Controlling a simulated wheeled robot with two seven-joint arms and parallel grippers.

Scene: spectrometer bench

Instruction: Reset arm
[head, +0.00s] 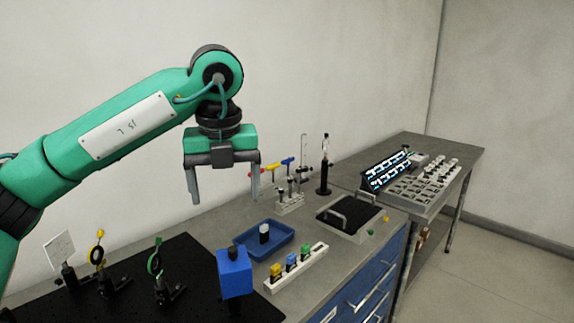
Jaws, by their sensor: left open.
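My left arm (120,132) is green and comes in from the left, raised above the bench. Its gripper (223,186) hangs with the fingers pointing down. The two fingers are wide apart with nothing between them. The gripper is in the air, in front of the pale wall and apart from the things on the bench. My right gripper is not in the picture.
A black optical board (200,275) with several mounts and a blue block (234,271) fills the near left. A blue tray (249,249), a white cuvette rack (303,274) and a handled black-topped box (329,221) stand to the right. A second table (408,144) is beyond.

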